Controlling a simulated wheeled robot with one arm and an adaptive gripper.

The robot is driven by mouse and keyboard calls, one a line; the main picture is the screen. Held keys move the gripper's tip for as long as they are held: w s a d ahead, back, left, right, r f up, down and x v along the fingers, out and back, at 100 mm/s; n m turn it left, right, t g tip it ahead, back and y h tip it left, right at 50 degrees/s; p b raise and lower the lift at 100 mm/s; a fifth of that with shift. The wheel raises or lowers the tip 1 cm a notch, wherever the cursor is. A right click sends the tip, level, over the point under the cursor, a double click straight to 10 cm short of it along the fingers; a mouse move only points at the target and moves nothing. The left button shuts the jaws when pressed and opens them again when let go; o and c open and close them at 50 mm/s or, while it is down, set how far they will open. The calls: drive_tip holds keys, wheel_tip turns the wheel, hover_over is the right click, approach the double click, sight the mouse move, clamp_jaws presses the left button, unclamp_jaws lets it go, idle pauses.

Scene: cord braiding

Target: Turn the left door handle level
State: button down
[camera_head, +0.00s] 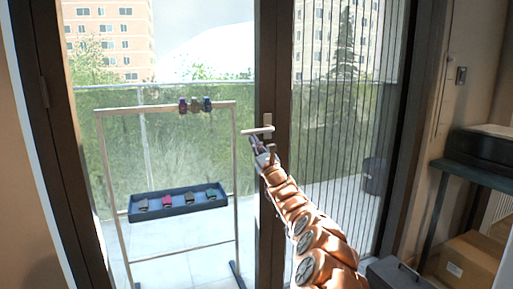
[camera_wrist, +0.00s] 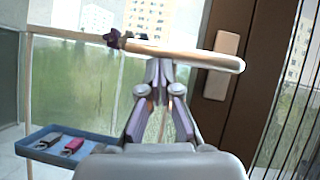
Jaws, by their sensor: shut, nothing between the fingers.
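The pale door handle (camera_head: 257,131) sticks out to the left from its upright plate (camera_head: 267,119) on the dark door frame. Its lever looks near level in the head view. In the wrist view the lever (camera_wrist: 190,56) crosses above my fingers, tilted slightly in the picture, with the plate (camera_wrist: 222,62) behind its right end. My gripper (camera_head: 255,142) is just below the lever, shut and empty. In the wrist view the fingertips (camera_wrist: 159,66) meet close under the lever; I cannot tell whether they touch it.
Behind the glass stands a pale rack (camera_head: 165,107) with several dark items on its top bar. A blue tray (camera_head: 178,214) with several small pieces hangs on it. At right are a dark shelf (camera_head: 470,172) and a cardboard box (camera_head: 468,263).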

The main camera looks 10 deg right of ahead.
drive_tip(key=shift+r, duration=0.25)
idle(0.3)
drive_tip(key=shift+f, duration=0.15)
drive_tip(key=s+d+f+b, duration=0.1)
drive_tip(key=s+f+b, duration=0.1)
drive_tip(key=s+f, duration=0.7)
drive_tip(key=shift+d+f, duration=0.2)
drive_tip(key=shift+d, duration=0.05)
idle(0.6)
drive_tip(key=shift+r, duration=0.1)
